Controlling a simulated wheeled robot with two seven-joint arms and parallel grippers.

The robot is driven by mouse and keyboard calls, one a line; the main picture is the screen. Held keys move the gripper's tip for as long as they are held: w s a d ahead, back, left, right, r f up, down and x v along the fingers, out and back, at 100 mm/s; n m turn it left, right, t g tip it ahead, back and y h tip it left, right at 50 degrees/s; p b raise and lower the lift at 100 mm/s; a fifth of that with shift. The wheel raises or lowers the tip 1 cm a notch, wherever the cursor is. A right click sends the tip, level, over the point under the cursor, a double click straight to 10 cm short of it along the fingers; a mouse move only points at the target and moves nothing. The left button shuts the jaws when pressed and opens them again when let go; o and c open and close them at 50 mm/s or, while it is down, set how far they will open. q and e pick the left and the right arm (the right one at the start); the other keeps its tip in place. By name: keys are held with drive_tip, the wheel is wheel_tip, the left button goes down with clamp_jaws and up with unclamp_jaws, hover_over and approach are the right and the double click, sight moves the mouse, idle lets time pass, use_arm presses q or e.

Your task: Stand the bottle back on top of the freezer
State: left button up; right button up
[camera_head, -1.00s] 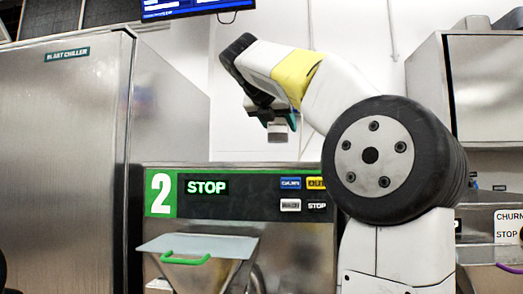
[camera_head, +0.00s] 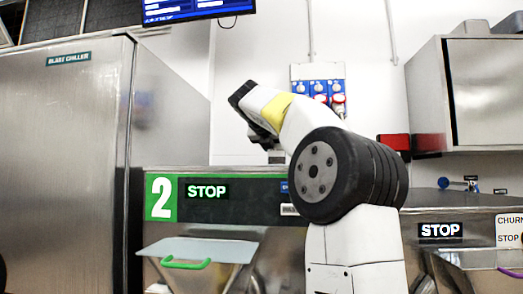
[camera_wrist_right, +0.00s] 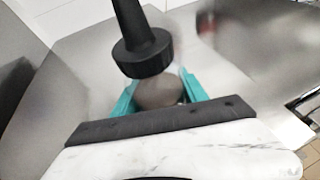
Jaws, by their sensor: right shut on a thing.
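My right gripper (camera_head: 275,147) is above the back of freezer 2 (camera_head: 330,190), low near its top edge. In the right wrist view its teal fingers (camera_wrist_right: 160,98) are closed around the bottle (camera_wrist_right: 158,90). The bottle's black cap and nozzle (camera_wrist_right: 143,50) stick up above the fingers. In the head view only a small grey part of the bottle (camera_head: 276,157) shows under the gripper, just above the freezer's top edge. I cannot tell whether its base touches the top. My left gripper is not in view.
A blast chiller (camera_head: 65,160) stands left of the freezer. Blue and red sockets (camera_head: 320,90) are on the wall behind. A second machine (camera_head: 440,230) stands to the right. In the wrist view, a blurred red thing (camera_wrist_right: 208,22) is beyond the grey metal top (camera_wrist_right: 245,65).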

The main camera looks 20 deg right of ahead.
drive_tip(key=o, duration=1.6)
drive_tip(key=shift+f, duration=0.1)
drive_tip(key=shift+c, duration=0.2)
drive_tip(key=shift+r, duration=0.2)
drive_tip(key=v, duration=1.2)
